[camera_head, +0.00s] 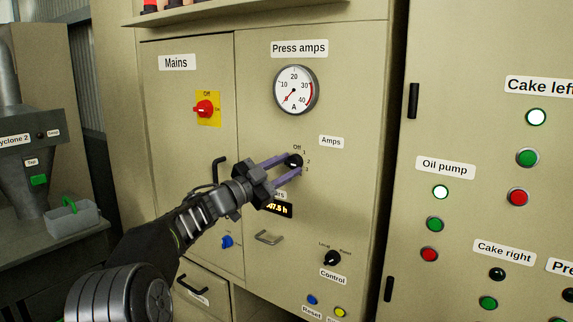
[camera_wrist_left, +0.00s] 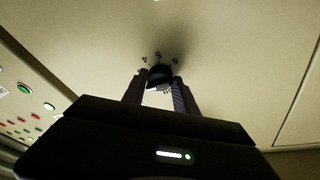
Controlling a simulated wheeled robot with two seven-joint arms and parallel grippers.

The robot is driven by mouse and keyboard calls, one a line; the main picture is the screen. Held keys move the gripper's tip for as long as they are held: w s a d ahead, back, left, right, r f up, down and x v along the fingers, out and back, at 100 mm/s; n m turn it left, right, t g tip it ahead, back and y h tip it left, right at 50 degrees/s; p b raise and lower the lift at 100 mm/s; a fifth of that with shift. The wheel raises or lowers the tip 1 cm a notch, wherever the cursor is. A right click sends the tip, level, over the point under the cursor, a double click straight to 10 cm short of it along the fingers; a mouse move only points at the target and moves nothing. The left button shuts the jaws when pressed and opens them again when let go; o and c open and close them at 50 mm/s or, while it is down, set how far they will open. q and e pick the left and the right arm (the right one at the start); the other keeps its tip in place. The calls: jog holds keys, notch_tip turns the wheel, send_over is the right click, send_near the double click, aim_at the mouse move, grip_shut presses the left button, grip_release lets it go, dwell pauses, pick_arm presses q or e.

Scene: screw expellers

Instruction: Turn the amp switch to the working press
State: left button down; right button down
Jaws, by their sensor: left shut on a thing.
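The amp switch (camera_head: 294,161) is a black rotary knob on the beige panel, below the round press amps gauge (camera_head: 296,90) and left of the "Amps" label (camera_head: 331,141). The gauge needle points to the lower left, near the low end. My left gripper (camera_head: 291,165) has its two purple fingers on either side of the knob and is shut on it. In the left wrist view the knob (camera_wrist_left: 159,74) sits between the fingertips, with small numbers around it. My right gripper is not in view.
A red mains switch (camera_head: 205,109) on a yellow plate is to the left. A black control knob (camera_head: 332,258), a metal handle (camera_head: 268,238) and an hours display (camera_head: 279,209) are below. A panel of buttons and lamps, including a lit oil pump lamp (camera_head: 440,192), is at right.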

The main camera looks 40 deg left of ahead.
pick_arm(q)
jog(key=m, duration=0.2)
jog(key=m+g+p, duration=0.1)
jog(key=m, duration=0.1)
jog(key=shift+r+h+p, duration=0.3)
jog(key=shift+r+h, duration=0.1)
jog(key=shift+m+g, duration=0.3)
jog(key=shift+m, duration=0.6)
jog(key=c, duration=1)
grip_release()
jog(key=shift+f, duration=0.15)
jog(key=shift+o, duration=0.2)
jog(key=shift+s+a, duration=0.1)
jog(key=shift+s+a+f, duration=0.1)
jog(key=shift+s, duration=0.15)
jog(key=b+v, duration=0.2)
jog(key=v, duration=0.5)
